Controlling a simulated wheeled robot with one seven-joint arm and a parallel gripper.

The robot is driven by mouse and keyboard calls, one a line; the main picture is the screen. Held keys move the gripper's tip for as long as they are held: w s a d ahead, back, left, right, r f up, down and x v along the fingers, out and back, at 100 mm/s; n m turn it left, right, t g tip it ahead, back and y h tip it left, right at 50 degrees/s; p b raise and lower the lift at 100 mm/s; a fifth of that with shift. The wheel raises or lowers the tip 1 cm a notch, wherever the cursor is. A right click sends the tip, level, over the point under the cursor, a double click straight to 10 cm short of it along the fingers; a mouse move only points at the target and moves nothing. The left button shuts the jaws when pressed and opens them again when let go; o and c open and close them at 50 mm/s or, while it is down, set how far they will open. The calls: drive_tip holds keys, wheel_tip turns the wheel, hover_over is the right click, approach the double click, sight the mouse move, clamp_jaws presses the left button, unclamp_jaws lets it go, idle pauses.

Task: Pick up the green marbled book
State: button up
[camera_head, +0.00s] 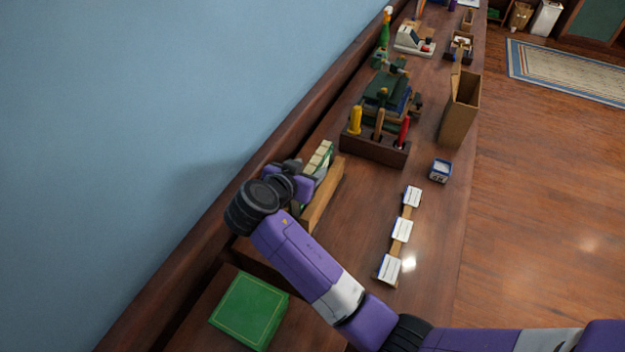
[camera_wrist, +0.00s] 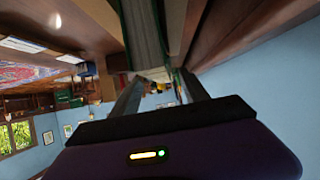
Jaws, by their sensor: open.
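A green-and-cream item (camera_head: 320,158), perhaps a book, stands against a wooden strip beside the wall, just past my wrist in the head view. A green book with a thin pale border (camera_head: 249,311) lies flat at the lower left; I cannot make out marbling on it. In the wrist view, a book with green cover edges and grey pages (camera_wrist: 146,38) is ahead of my gripper (camera_wrist: 160,86), in line with the gap between its fingers. The fingers are open, and I see no clear contact. My wrist hides the fingers in the head view.
A wooden strip (camera_head: 322,197) runs beside my gripper. Three white cards on a wooden strip (camera_head: 401,229) and a small blue-and-white box (camera_head: 440,170) lie to the right. A tool rack (camera_head: 374,149) stands beyond. The blue wall (camera_head: 150,120) is close on the left.

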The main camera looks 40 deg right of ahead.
sight(311, 166)
drive_tip(key=shift+x, duration=1.65)
clamp_jaws()
drive_tip(key=shift+w+p, duration=0.1)
drive_tip(key=shift+p, duration=0.2)
